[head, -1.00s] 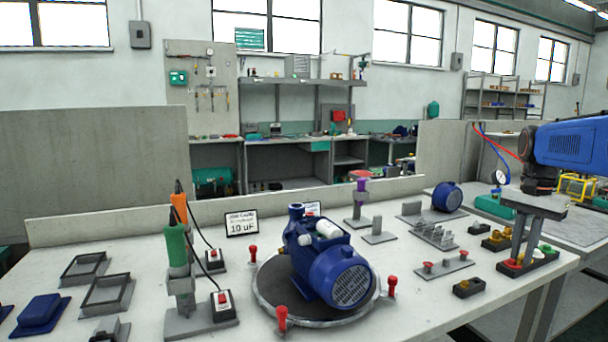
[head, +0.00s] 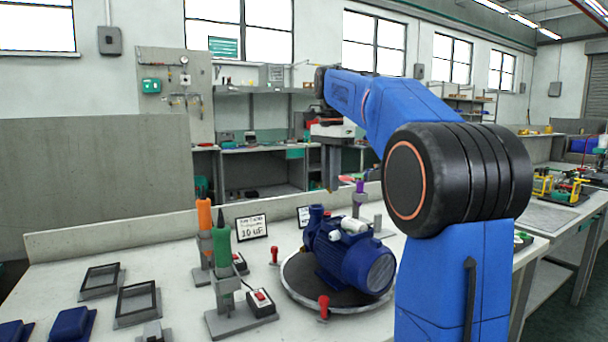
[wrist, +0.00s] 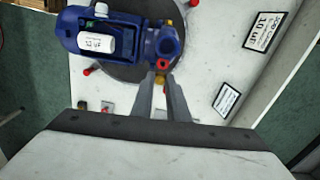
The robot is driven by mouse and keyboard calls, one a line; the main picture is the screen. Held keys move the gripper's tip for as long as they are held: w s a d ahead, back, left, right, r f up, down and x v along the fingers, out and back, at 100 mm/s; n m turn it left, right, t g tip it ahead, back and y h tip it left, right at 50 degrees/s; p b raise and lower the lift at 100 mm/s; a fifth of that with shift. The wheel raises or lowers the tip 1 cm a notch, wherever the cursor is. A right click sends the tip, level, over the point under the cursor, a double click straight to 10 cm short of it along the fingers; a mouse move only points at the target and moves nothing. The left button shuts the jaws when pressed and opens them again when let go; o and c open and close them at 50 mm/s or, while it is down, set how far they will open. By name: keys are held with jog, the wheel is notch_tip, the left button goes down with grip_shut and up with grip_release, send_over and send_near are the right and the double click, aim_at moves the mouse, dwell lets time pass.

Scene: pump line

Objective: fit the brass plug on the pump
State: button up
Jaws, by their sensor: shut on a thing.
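The blue pump (head: 332,262) stands on a dark round turntable (head: 300,283), with an upright port (head: 315,214) at its left end. My gripper (head: 331,186) hangs pointing down above and slightly right of that port in the head view. In the wrist view my gripper (wrist: 160,82) is shut on a small yellowish thing, the brass plug (wrist: 160,78). The fingers hide most of it. The pump (wrist: 110,38) shows beyond the fingertips, its port end (wrist: 165,45) just ahead of them. I cannot tell the height of the gap between plug and port.
Red-topped pegs (head: 323,306) stand around the turntable. Green (head: 221,250) and orange (head: 204,215) screwdrivers stand at the left, near a switch box (head: 260,301). A purple-handled tool (head: 359,191) stands behind the pump. Black frames (head: 137,302) lie left. My arm hides the bench's right part.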

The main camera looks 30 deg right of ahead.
jog(key=shift+w+a+f, duration=0.15)
jog(key=shift+a+f, duration=0.05)
jog(key=shift+f, duration=1.15)
jog(key=shift+w+a+f, duration=0.1)
jog(key=shift+a+f, duration=0.05)
jog(key=shift+f, duration=1.2)
jog(key=shift+f, duration=0.25)
jog(key=o, duration=0.9)
jog(key=shift+c, duration=0.2)
jog(key=shift+r, duration=3.05)
notch_tip(320, 180, up, 7)
jog(key=shift+r, duration=0.2)
